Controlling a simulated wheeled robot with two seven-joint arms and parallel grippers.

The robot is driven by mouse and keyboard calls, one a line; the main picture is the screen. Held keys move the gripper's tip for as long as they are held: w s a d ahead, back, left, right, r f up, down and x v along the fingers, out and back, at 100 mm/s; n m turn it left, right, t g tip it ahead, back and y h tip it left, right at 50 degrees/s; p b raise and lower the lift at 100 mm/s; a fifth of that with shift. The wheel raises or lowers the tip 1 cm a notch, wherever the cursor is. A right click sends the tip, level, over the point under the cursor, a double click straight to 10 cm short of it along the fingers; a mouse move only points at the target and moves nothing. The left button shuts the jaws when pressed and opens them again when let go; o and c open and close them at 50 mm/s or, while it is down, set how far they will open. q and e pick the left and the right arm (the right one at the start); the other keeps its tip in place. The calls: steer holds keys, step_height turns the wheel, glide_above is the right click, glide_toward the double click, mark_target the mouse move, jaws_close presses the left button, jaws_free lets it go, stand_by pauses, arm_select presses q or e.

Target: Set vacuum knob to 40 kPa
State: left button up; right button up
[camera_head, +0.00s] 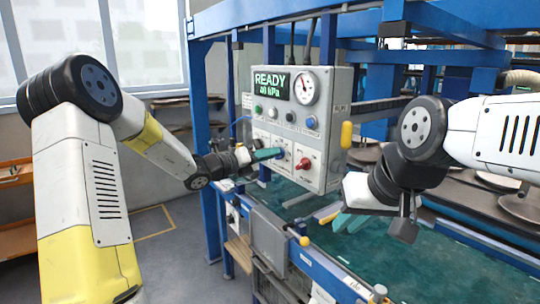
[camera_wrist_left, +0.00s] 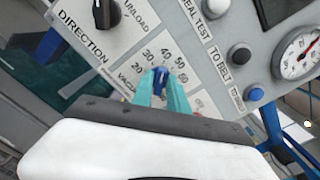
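The grey control panel (camera_head: 330,115) shows a lit display (camera_head: 270,86) reading READY and 40 kPa. The blue vacuum knob (camera_wrist_left: 160,71) shows in the left wrist view, with printed marks 20, 30, 40 and 50 around it. It sits between the teal fingertips of my left gripper (camera_wrist_left: 162,88), which look closed onto its sides. In the head view my left gripper (camera_head: 274,153) reaches the panel's lower left part. My right gripper (camera_head: 349,221) is below and right of the panel, its teal fingers apart and empty.
A black direction knob (camera_wrist_left: 106,15) lies left of the vacuum knob, with buttons and a gauge (camera_wrist_left: 298,54) to the right. A red knob (camera_head: 303,165) is on the panel's lower right. Blue frame posts (camera_head: 205,130) stand beside the panel.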

arm_select(q)
steer(key=shift+o, duration=0.9)
steer(key=v, duration=0.8)
steer(key=shift+d, duration=0.1)
